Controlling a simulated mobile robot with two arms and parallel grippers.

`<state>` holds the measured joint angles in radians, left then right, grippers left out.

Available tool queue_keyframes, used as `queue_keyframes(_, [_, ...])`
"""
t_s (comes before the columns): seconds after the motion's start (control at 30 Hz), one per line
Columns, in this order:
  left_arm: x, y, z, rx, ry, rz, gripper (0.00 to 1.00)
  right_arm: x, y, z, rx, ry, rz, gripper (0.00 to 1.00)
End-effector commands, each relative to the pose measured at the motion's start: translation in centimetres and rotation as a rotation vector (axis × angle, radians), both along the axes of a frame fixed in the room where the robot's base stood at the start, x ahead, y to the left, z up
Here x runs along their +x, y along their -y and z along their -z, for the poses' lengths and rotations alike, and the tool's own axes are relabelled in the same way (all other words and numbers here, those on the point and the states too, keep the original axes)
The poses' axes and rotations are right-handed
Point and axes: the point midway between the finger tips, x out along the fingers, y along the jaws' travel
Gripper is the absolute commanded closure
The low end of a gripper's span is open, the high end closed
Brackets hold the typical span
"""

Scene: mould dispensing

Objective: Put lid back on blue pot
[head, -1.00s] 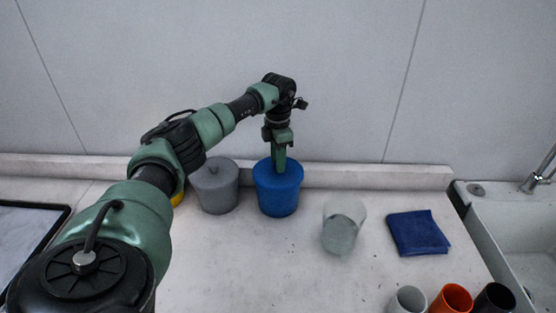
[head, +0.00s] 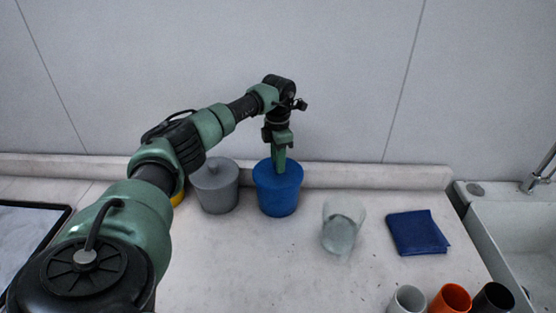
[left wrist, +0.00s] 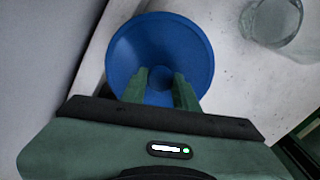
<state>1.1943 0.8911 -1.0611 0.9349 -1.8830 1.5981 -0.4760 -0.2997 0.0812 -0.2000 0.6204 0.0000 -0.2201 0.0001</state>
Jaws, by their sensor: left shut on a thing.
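The blue pot (head: 278,198) stands upright on the counter, left of the clear cup. A blue lid (left wrist: 160,45) shows as a wide round disc in the left wrist view, with its knob (left wrist: 160,80) between my fingers. In the head view the lid lies level at the pot's mouth; no gap shows between them, though whether it is fully seated is hard to tell. My left gripper (head: 280,168) points straight down over the pot and is shut on the lid's knob. It also shows in the left wrist view (left wrist: 159,90). My right gripper is out of view.
A grey lidded pot (head: 215,190) stands close on the left, with a yellow thing (head: 178,198) partly hidden behind my arm. A clear cup (head: 341,230), a folded blue cloth (head: 417,232) and several cups (head: 451,300) are on the right. A sink (head: 510,230) lies beyond.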

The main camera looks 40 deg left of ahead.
Motion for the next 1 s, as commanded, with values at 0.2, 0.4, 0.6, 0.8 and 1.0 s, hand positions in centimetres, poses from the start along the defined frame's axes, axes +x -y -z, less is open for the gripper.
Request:
queue_keyframes(0.2, [0.00, 0.02, 0.04, 0.000, 0.000, 0.000, 1.00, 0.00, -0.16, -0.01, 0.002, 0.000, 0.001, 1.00])
queue_keyframes(0.4, [0.01, 0.03, 0.02, 0.000, 0.000, 0.000, 1.00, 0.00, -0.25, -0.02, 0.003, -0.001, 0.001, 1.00])
queue_keyframes(0.6, [0.01, 0.03, 0.01, -0.001, 0.000, 0.000, 1.00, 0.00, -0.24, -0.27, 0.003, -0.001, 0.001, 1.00])
queue_keyframes(0.8, [0.01, 0.03, 0.09, -0.001, 0.000, 0.000, 1.00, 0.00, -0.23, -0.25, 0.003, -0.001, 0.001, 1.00])
queue_keyframes(1.0, [0.02, 0.03, 0.08, 0.000, 0.000, 0.000, 0.65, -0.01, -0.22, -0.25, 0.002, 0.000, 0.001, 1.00])
